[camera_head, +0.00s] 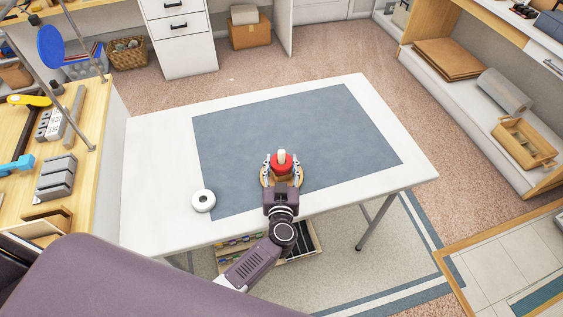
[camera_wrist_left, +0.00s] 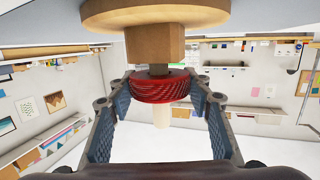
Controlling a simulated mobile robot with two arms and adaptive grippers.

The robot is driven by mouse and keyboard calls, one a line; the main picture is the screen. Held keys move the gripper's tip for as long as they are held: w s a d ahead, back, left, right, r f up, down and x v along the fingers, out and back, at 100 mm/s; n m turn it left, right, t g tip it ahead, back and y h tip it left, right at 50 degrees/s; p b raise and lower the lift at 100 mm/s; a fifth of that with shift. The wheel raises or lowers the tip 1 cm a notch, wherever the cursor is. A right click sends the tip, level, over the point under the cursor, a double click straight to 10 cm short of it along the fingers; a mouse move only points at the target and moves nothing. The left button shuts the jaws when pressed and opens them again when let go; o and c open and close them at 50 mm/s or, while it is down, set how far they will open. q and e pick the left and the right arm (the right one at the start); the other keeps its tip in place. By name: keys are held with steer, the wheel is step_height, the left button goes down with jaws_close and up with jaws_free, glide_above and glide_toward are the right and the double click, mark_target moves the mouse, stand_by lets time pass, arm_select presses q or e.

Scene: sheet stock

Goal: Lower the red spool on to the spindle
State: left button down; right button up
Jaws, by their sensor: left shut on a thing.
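The red spool (camera_head: 283,163) is between the fingers of my left gripper (camera_head: 282,168), which is shut on it near the table's front edge. It also shows in the left wrist view (camera_wrist_left: 162,88), which is upside down. A pale rounded rod (camera_head: 282,154) sticks out of the spool's top. On the other side of the spool, a short dark piece (camera_wrist_left: 159,69) shows between it and a square wooden block (camera_wrist_left: 155,45). The block stands on a round wooden base (camera_wrist_left: 150,12). I cannot tell where inside the spool the spindle ends. My right gripper is not in view.
Most of the mat behind the base is clear. A wooden workbench with tools (camera_head: 85,130) stands at the left.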

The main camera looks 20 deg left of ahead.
mark_target(282, 174)
arm_select(q)
steer(key=shift+f+b, duration=0.3)
steer(key=shift+f, duration=0.3)
steer(key=shift+c, duration=1.9)
jaws_free()
steer(key=shift+f+p+v, duration=0.2)
steer(key=shift+p+v, duration=0.3)
steer(key=shift+v, duration=0.6)
steer(key=shift+f+p+v, duration=0.15)
steer(key=shift+p+v, duration=0.35)
steer(key=shift+v, duration=0.65)
steer(key=shift+f+p+v, duration=0.2)
steer(key=shift+p+v, duration=0.15)
steer(key=shift+v, duration=0.8)
steer(key=shift+f+p+v, duration=0.15)
steer(key=shift+p+v, duration=0.2)
steer(key=shift+v, duration=0.8)
